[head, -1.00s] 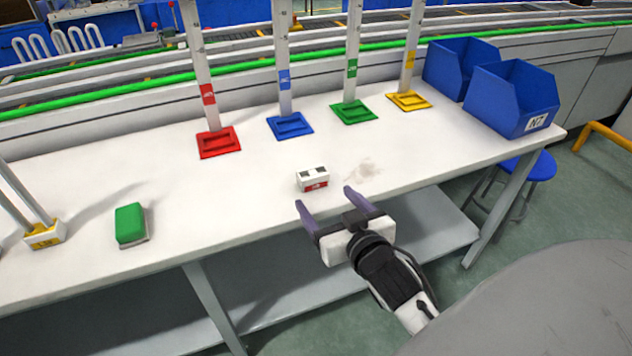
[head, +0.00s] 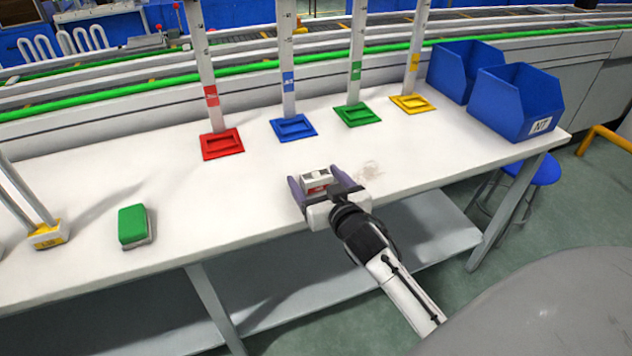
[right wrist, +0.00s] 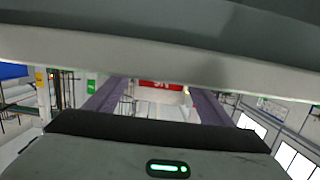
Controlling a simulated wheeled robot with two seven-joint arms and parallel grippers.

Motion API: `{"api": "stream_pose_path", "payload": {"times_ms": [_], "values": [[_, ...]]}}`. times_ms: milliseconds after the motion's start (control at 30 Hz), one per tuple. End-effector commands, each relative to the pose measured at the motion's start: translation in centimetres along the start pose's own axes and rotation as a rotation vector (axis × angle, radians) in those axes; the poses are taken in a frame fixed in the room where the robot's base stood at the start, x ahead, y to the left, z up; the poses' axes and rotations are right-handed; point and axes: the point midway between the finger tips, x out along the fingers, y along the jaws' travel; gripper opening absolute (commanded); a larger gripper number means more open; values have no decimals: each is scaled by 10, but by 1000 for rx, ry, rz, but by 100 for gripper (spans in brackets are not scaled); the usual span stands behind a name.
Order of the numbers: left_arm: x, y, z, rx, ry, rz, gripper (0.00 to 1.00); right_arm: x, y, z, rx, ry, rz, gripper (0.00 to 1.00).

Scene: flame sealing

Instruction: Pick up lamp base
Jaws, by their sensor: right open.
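The lamp base (head: 317,176) is a small white block with dark slots on top and a red label on its front. It sits on the white table near the front edge. My right gripper (head: 311,183) is open, with its two purple fingers on either side of the base. I cannot tell whether they touch it. In the right wrist view the red label of the lamp base (right wrist: 160,86) shows between the fingers. My left gripper is not in view.
Red (head: 222,145), blue (head: 293,128), green (head: 357,114) and yellow (head: 412,104) stands with tall posts line the table's back. Blue bins (head: 515,100) stand at the right. A green block (head: 132,225) and a yellow-labelled base (head: 47,235) are at left.

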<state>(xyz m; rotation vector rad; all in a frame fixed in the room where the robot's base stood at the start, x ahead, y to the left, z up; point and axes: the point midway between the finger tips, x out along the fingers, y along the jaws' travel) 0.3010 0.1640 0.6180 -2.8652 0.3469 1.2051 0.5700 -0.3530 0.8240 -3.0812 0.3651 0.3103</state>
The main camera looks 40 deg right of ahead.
Motion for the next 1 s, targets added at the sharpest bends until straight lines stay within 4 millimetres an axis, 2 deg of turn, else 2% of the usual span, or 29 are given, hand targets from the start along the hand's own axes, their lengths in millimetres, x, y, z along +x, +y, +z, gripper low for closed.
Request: {"api": "stream_pose_path", "payload": {"times_ms": [167, 400, 467, 733, 833, 1000], "values": [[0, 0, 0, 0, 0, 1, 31, 0, 0, 0, 0, 0, 0, 75], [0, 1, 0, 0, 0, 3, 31, 0, 0, 0, 0, 0, -1, 34], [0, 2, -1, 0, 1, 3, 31, 0, 0, 0, 0, 1, -1, 27], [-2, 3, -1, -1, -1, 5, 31, -2, 0, -7, 0, 3, -1, 27], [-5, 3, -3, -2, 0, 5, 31, -4, 0, -22, 0, 5, -1, 27], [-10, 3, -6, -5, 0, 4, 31, -12, 0, -58, 0, 7, -2, 27]]}}
